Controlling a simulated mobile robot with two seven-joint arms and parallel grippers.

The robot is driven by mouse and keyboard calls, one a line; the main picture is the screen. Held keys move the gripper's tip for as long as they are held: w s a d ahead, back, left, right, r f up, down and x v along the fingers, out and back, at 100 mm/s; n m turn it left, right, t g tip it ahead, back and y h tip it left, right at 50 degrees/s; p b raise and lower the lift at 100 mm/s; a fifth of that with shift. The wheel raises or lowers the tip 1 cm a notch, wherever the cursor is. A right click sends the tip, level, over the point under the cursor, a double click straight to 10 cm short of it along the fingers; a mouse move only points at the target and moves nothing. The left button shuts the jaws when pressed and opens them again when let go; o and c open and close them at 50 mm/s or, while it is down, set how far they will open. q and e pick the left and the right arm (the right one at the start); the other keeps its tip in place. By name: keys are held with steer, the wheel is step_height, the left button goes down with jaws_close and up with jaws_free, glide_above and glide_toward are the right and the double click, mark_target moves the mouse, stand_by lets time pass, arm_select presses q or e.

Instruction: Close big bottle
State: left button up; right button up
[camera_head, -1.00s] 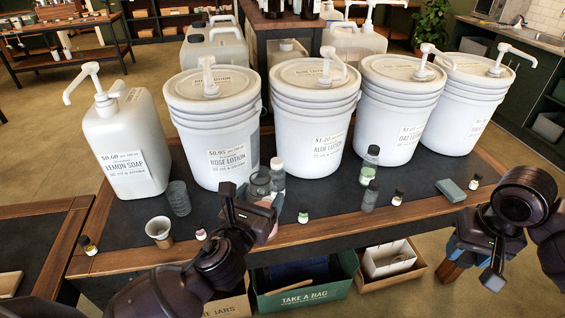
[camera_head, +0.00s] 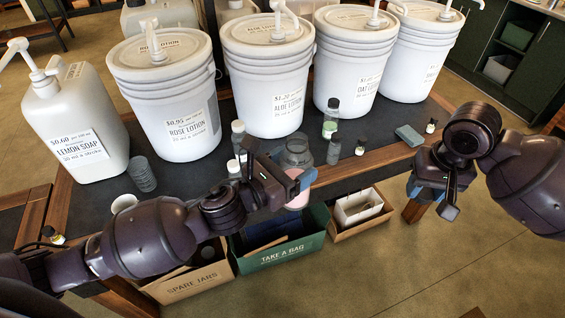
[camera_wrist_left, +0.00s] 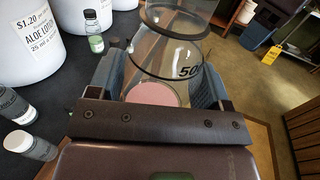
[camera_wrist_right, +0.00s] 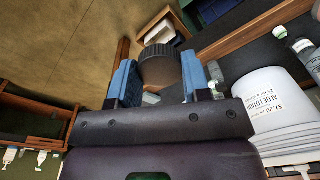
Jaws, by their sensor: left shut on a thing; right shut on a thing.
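The big bottle (camera_head: 297,153) is clear, with pink lotion (camera_head: 298,198) in its bottom. My left gripper (camera_head: 300,182) is shut on it and holds it by the table's front edge. In the left wrist view the clear bottle (camera_wrist_left: 170,55) stands between the fingers, with "50" on its wall and pink lotion (camera_wrist_left: 153,94) inside. No cap shows on it. My right gripper (camera_head: 428,187) is to the right, apart from the bottle. In the right wrist view it is shut on a dark ribbed cap (camera_wrist_right: 160,66). The cap is hard to make out in the head view.
Large white pump buckets (camera_head: 165,95) and a lemon soap canister (camera_head: 75,125) line the table's back. Small bottles (camera_head: 332,115) stand near the big bottle. A green bag box (camera_head: 282,252) and brown boxes (camera_head: 355,212) are below the front edge.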

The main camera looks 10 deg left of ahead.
stand_by(0.3)
steer(key=w+a+r+n, duration=0.2)
steer(key=w+a+r, duration=0.1)
steer(key=a+r, duration=0.4)
steer(key=w+a+r+n, duration=0.1)
steer(key=w+a+r, duration=0.1)
steer(key=a+r, duration=0.5)
steer(key=s+a+r+n, duration=0.1)
steer(key=s+a+n, duration=0.1)
steer(key=a, duration=0.4)
steer(key=s+a+r+n, duration=0.1)
steer(key=s+a+n, duration=0.1)
steer(key=a+n, duration=0.3)
steer(key=shift+s+a+r+g, duration=0.15)
steer(key=shift+a+r+g, duration=0.2)
steer(key=shift+a, duration=0.1)
